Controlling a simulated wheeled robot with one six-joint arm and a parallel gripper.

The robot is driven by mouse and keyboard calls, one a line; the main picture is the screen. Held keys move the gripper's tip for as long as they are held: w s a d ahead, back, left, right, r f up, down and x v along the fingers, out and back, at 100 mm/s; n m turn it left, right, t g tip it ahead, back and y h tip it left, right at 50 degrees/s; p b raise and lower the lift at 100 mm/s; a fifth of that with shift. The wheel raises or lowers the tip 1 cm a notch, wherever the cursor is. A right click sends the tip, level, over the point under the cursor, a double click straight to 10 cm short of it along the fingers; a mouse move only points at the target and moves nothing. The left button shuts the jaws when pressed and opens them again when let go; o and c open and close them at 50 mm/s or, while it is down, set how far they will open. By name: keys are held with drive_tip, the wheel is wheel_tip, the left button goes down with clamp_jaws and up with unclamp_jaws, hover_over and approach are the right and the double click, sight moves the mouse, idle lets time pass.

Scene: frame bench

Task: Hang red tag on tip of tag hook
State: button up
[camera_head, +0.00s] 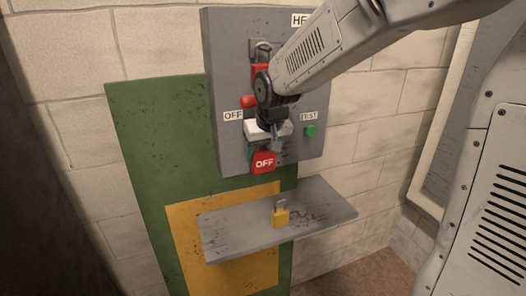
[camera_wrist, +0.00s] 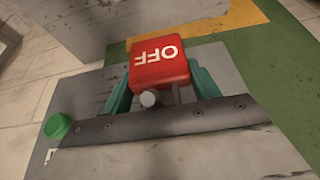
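The red tag (camera_head: 263,162) has white OFF lettering and hangs below my gripper (camera_head: 275,140) in front of the grey panel. In the wrist view the tag (camera_wrist: 160,63) shows upside down between the teal fingers of my gripper (camera_wrist: 162,88). The fingers are at its two sides, so my gripper appears shut on it. A small grey peg with a round end (camera_wrist: 149,98), which may be the tag hook, overlaps the tag's lower edge in that view. I cannot tell whether it passes through the tag or touches it. In the head view my gripper hides the hook.
The grey panel (camera_head: 225,75) carries a red knob (camera_head: 248,101) and a green button (camera_head: 310,131). A dark bolted bar (camera_wrist: 215,113) crosses close below the fingers. A yellow padlock (camera_head: 281,216) stands on the grey shelf (camera_head: 235,233) under the panel.

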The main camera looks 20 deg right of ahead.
drive_tip(key=o, duration=0.4)
drive_tip(key=shift+o, duration=0.2)
drive_tip(key=v, duration=0.7)
drive_tip(key=shift+s+r, duration=0.2)
drive_tip(key=shift+r, duration=0.2)
drive_tip(key=s+d+f+g, duration=0.1)
drive_tip(key=s+f, duration=0.1)
drive_tip(key=s, duration=1.2)
drive_tip(key=s+d+f+g, duration=0.1)
drive_tip(key=s+d+g, duration=0.1)
drive_tip(key=s, duration=1.3)
drive_tip(key=shift+f, duration=0.4)
